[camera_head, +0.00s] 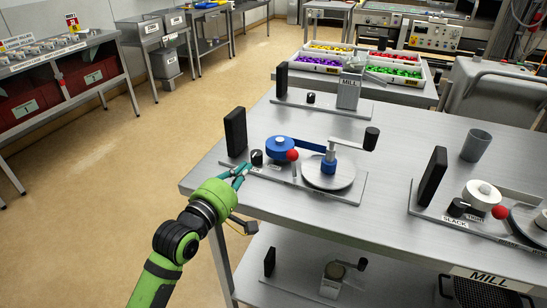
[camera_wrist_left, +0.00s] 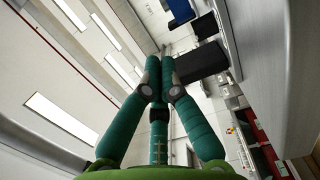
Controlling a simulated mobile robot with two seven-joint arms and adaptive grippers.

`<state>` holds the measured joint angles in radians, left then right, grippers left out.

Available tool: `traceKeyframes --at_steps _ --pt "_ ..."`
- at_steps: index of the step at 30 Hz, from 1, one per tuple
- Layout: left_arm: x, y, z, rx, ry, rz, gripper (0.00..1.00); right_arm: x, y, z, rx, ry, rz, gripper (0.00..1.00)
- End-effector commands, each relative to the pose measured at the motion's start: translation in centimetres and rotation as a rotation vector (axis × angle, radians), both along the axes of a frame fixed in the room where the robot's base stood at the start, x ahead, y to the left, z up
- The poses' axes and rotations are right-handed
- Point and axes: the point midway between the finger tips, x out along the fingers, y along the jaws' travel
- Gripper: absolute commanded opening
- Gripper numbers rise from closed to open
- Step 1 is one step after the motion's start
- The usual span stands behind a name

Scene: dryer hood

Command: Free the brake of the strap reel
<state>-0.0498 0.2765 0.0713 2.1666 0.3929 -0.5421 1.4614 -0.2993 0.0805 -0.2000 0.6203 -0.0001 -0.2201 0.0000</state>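On the bench near my left arm, a metal base plate (camera_head: 348,191) carries a blue reel (camera_head: 279,148), a black knob (camera_head: 257,157), a red ball (camera_head: 292,155) on a lever, and a grey disc (camera_head: 329,171) with a crank (camera_head: 348,145). A blue strap runs from the reel towards the crank post. Which part is the brake is not labelled legibly. My left gripper (camera_head: 243,170) is at the plate's left end, just left of the knob; contact cannot be told. In the left wrist view its teal fingers (camera_wrist_left: 159,62) come together, with nothing visible between them. My right gripper is out of view.
A black upright block (camera_head: 235,131) stands behind my left gripper. A second unit with a white reel (camera_head: 482,194) and a SLACK/TIGHT knob is at the right. A grey cup (camera_head: 476,145) stands behind it. The bench between the two units is clear.

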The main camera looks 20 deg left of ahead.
Motion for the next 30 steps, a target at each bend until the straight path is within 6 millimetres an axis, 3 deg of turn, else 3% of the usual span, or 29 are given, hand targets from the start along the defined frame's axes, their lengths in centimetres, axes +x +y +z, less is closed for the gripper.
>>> traceKeyframes --at_steps 10,12,18,30 --pt "7.3 -1.3 0.2 0.001 0.001 0.0 0.0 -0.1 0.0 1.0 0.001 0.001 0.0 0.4" --pt "7.0 -2.7 0.0 -0.002 0.002 -0.003 0.0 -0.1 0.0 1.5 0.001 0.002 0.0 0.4" --pt "7.2 -4.6 -0.2 0.001 0.001 -0.001 0.0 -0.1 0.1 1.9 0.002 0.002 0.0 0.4" --pt "7.2 -5.0 -0.3 0.004 0.001 0.0 0.0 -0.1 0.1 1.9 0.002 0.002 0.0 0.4"
